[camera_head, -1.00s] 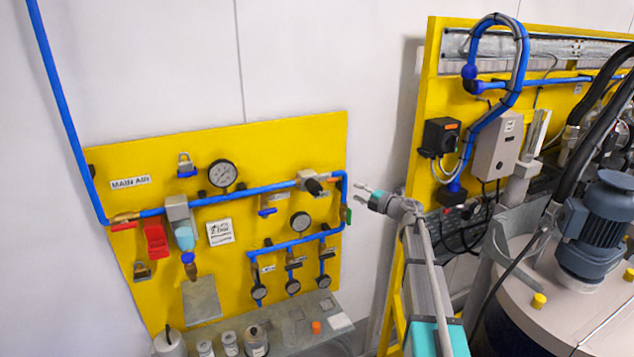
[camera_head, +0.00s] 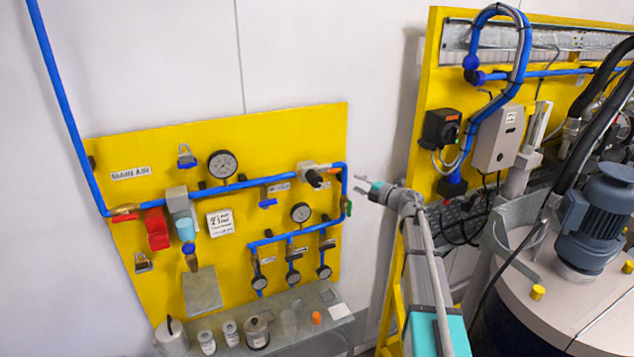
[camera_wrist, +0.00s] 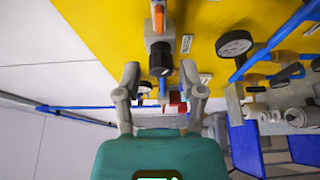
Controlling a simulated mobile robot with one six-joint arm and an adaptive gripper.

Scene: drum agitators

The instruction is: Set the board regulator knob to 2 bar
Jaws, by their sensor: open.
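The board regulator (camera_head: 310,169) is a grey body with a black knob (camera_head: 314,179) at the upper right of the yellow board (camera_head: 140,198). In the wrist view the black knob (camera_wrist: 160,63) faces me, seen between and just beyond the fingertips. My gripper (camera_head: 362,190) is open and empty, to the right of the knob and apart from it in the head view. Its two grey fingers also show in the wrist view (camera_wrist: 160,80). A round gauge (camera_head: 301,212) sits below the regulator; its reading is too small to tell.
Blue pipes (camera_head: 240,186) cross the board, with a larger gauge (camera_head: 222,164) and several small gauges. A red lockout piece (camera_head: 157,229) hangs at left. A grey shelf (camera_head: 290,322) with jars is below. A second yellow panel (camera_head: 432,75) stands right of my arm.

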